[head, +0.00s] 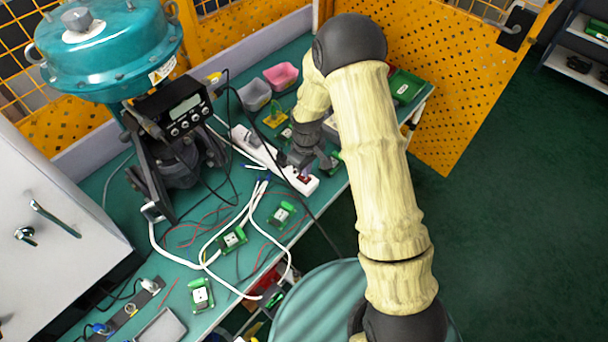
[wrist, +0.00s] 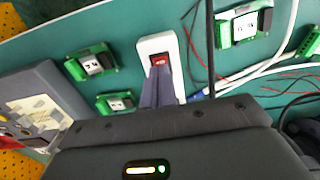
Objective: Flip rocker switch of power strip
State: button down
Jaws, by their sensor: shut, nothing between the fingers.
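The white power strip (head: 262,150) lies on the teal bench, running diagonally beside the valve positioner (head: 182,118). Its red rocker switch (head: 304,178) sits near the strip's front end. In the wrist view the rocker switch (wrist: 160,61) shows at the end of the strip (wrist: 150,43), just beyond my fingertips. My gripper (head: 312,164) is shut and empty, its fingers (wrist: 158,72) together over the strip and pointing at the switch. I cannot tell whether the fingertips touch the switch. The fingers and gripper body hide much of the strip in the wrist view.
Small green circuit modules (head: 233,239) lie around the strip, with white cables (head: 245,218) and thin red wires in front. A black cable (wrist: 210,45) passes close right of the strip. Pink (head: 281,75) and grey bins (head: 254,94) stand behind.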

jog(key=shift+r+p, duration=1.55)
jog(key=shift+r, duration=0.8)
jog(key=shift+r, duration=0.1)
notch_tip(320, 180, up, 13)
jog(key=m+t, duration=0.1)
jog(key=m, duration=0.4)
send_over(306, 179)
jog(key=s+d, duration=0.7)
jog(key=s+d+r+m, duration=0.1)
jog(key=s+r+m, duration=0.1)
jog(key=s, duration=0.3)
jog(key=s+d+r+m+t, duration=0.1)
jog(key=s+d+r+m, duration=0.1)
jog(key=s, duration=0.3)
jog(key=shift+s+d+r+t, duration=0.15)
jog(key=shift+d+r+t, duration=0.15)
jog(key=shift+r, duration=0.5)
